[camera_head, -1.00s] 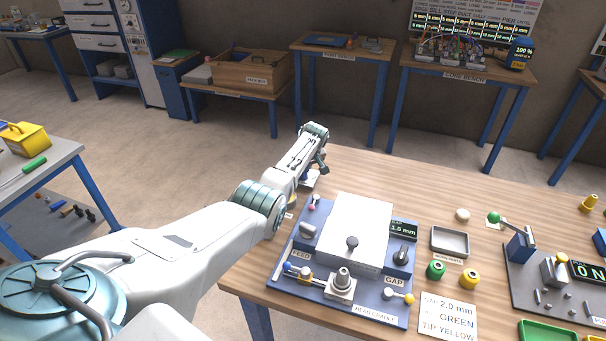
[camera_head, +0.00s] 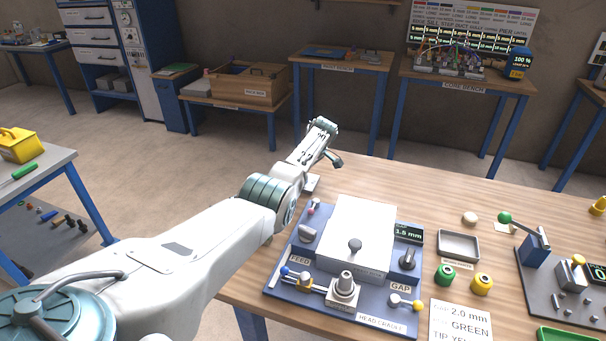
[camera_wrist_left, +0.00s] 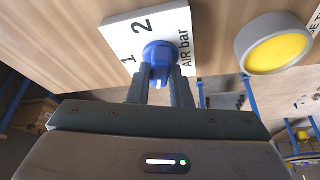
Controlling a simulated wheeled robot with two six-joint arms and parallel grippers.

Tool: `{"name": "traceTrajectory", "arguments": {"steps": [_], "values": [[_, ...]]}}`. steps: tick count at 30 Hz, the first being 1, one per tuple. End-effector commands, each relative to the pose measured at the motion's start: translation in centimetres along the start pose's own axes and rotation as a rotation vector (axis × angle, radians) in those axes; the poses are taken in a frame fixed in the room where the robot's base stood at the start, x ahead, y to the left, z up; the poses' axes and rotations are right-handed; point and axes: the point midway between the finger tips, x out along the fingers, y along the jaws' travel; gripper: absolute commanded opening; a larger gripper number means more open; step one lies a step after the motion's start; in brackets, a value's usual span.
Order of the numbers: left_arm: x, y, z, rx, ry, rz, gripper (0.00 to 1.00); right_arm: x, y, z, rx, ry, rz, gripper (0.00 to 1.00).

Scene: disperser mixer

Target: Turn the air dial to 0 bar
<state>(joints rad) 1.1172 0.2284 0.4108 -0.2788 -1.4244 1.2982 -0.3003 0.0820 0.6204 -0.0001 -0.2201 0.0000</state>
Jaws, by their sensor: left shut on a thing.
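The air dial (camera_wrist_left: 160,54) is a blue knob on a white plate (camera_wrist_left: 118,38) marked 1, 2 and "AIR bar" in the left wrist view. My left gripper (camera_wrist_left: 160,76) is shut on the knob, with one finger on each side of it. The knob's pointer and the 0 mark cannot be made out. In the head view, a bit of the white plate (camera_head: 313,184) shows at the table's far left edge, beside my left wrist. The knob and fingers are hidden there behind my arm. My right gripper is not in view.
A yellow round button (camera_wrist_left: 276,44) in a grey ring is right of the dial in the left wrist view. The blue head cradle panel (camera_head: 385,318), with knobs and a pale block (camera_head: 358,222), stands close to my left arm. A grey tray (camera_head: 459,246) is farther right.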

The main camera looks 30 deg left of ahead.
Motion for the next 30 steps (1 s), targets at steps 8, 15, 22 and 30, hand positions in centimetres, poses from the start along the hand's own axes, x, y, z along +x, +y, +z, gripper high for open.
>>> {"name": "traceTrajectory", "arguments": {"steps": [8,15,22,30], "values": [[0.1,0.0,0.1,-0.001,-0.002,-0.001,0.22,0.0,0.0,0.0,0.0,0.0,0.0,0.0],[0.0,0.0,0.0,0.0,-0.001,-0.001,0.4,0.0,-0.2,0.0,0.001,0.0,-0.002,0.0],[-0.4,0.0,0.0,0.0,0.0,0.001,0.4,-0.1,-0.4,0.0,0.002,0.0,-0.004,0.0],[-4.0,0.1,0.1,0.0,0.0,0.004,0.4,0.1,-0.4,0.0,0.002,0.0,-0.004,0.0]]}}
